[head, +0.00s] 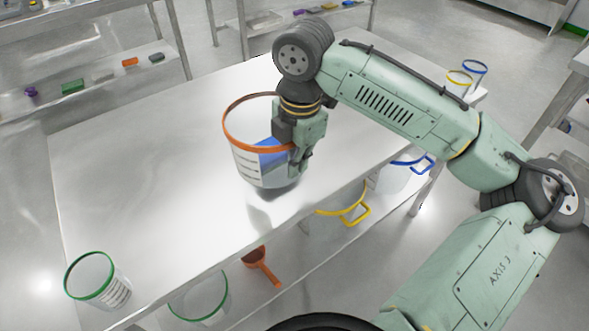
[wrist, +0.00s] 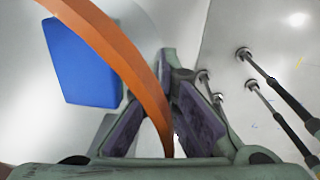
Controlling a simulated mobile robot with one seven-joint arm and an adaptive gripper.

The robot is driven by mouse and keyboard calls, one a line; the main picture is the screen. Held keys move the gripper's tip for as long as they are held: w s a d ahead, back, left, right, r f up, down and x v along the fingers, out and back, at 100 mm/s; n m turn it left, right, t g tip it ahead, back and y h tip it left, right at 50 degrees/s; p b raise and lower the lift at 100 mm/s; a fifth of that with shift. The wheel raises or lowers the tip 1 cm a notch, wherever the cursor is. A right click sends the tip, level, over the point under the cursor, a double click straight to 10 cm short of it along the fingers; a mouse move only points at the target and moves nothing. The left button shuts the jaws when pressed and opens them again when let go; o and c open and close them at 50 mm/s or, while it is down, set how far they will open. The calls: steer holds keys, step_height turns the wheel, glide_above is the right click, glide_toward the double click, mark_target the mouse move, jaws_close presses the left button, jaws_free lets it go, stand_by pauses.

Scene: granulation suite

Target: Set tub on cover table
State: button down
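The tub (head: 245,166) is clear with an orange rim and printed marks on its side, and a blue block (head: 268,152) shows inside it. It is upright over the middle of the steel table (head: 140,150). A dark shadow lies close under its base; I cannot tell whether it touches the top. My gripper (head: 300,165) points down at the tub's right side. In the wrist view the orange rim (wrist: 130,60) runs down between the fingers, whose tips converge on the tub wall. The blue block (wrist: 80,65) shows there too. I cannot tell which table is the cover table.
A green-rimmed tub (head: 97,282) stands at the table's near left corner. Yellow-rimmed (head: 459,80) and blue-rimmed (head: 475,70) containers stand at the far right. More tubs and an orange scoop (head: 260,266) are on the lower shelf. The table's left part is clear.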

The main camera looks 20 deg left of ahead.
mark_target(294, 179)
steer(key=shift+a+f, duration=0.15)
steer(key=shift+f, duration=1.6)
steer(key=shift+f, duration=0.15)
steer(key=c, duration=1.8)
jaws_free()
step_height(294, 179, up, 12)
steer(key=shift+s+d, duration=0.15)
steer(key=shift+d, duration=0.2)
